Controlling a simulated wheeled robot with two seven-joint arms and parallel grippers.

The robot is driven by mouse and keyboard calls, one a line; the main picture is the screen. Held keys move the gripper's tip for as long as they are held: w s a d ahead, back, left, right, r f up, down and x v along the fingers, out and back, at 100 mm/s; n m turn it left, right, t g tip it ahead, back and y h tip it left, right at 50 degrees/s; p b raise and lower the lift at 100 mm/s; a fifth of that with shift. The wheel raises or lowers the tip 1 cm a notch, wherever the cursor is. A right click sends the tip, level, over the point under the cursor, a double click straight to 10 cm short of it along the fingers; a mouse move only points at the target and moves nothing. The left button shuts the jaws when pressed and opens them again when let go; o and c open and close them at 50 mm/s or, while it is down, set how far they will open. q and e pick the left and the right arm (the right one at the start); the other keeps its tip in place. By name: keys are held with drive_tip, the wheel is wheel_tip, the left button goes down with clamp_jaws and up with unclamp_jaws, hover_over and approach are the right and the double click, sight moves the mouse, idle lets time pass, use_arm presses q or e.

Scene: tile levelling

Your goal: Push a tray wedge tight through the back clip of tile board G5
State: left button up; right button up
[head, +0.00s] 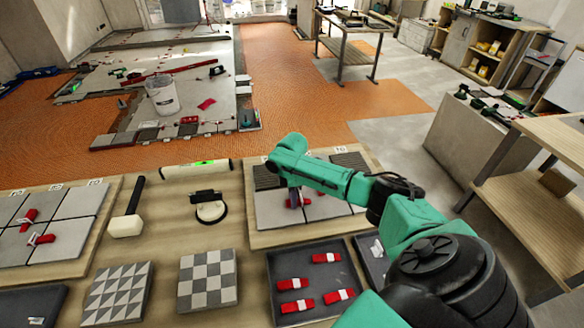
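A tile board (262,239) with grey tiles and dark strips at its back lies right of centre on the bench. Its label is too small to read surely as G5. My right arm reaches over this board from the lower right, and its gripper (296,203) points down onto the tiles. A bit of red (307,201) shows beside the fingers. My arm hides the back clip area, and I cannot tell whether the fingers hold a wedge. A dark tray (315,279) in front of the board holds several red wedges with white marks (293,284). My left gripper is out of view.
A second tile board (70,230) with red clips lies at the left. A mallet (127,222), a green-marked level (196,169), a suction cup (210,207) and two patterned tiles (207,280) lie between. A second dark tray (369,262) is partly behind my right arm.

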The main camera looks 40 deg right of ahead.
drive_tip(key=o, duration=0.4)
drive_tip(key=shift+s+r, duration=0.1)
drive_tip(key=shift+r, duration=0.1)
wheel_tip(320, 180, up, 14)
drive_tip(key=shift+r+b, duration=0.2)
drive_tip(key=shift+b, duration=0.55)
